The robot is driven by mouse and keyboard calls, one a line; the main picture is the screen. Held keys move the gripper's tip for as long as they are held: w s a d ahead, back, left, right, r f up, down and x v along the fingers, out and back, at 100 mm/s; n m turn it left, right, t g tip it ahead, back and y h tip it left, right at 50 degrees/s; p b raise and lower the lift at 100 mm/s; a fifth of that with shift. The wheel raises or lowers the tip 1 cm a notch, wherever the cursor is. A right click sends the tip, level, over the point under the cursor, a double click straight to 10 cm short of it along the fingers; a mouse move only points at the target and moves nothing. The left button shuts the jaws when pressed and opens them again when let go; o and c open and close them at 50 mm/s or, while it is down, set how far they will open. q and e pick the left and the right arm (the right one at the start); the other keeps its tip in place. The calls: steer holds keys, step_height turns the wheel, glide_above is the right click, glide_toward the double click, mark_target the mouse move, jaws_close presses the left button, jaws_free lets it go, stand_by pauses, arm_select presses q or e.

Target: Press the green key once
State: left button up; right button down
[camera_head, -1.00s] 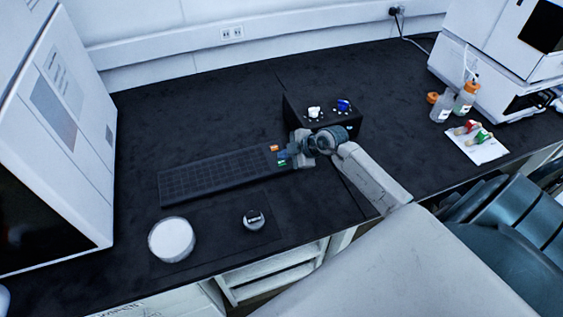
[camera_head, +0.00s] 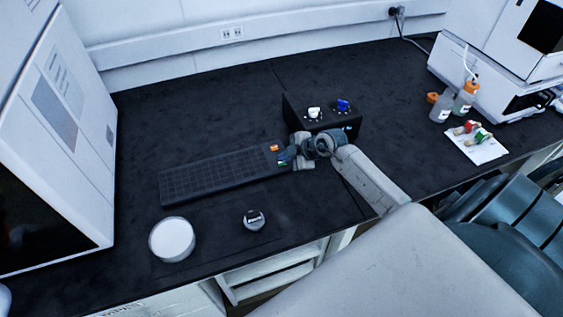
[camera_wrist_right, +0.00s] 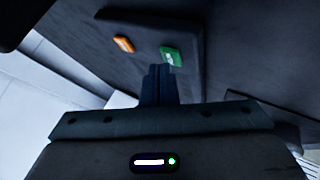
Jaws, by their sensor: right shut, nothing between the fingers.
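The green key (camera_head: 282,163) is at the right end of the dark keyboard (camera_head: 215,175), partly covered by my right gripper (camera_head: 287,155) in the head view. An orange key (camera_head: 274,148) is just behind it. In the right wrist view the green key (camera_wrist_right: 171,55) is right by the tips of my right gripper (camera_wrist_right: 161,68), slightly to their right, and the orange key (camera_wrist_right: 124,44) is to their left. The right gripper is shut and empty. I cannot tell whether its tips touch the green key. My left gripper is not in view.
A black box (camera_head: 322,115) with a white and a blue knob stands just behind the gripper. A round white dish (camera_head: 172,240) and a small dark-and-white round object (camera_head: 253,219) are in front of the keyboard. Bottles (camera_head: 466,98) stand at the right. The bench behind the keyboard is clear.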

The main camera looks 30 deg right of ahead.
mark_target(285, 163)
steer(key=shift+f, duration=0.35)
stand_by(0.5)
steer(key=shift+r+p, duration=0.8)
steer(key=shift+p, duration=0.4)
step_height(285, 163, up, 5)
steer(key=p, duration=0.6)
steer(key=shift+r, duration=0.1)
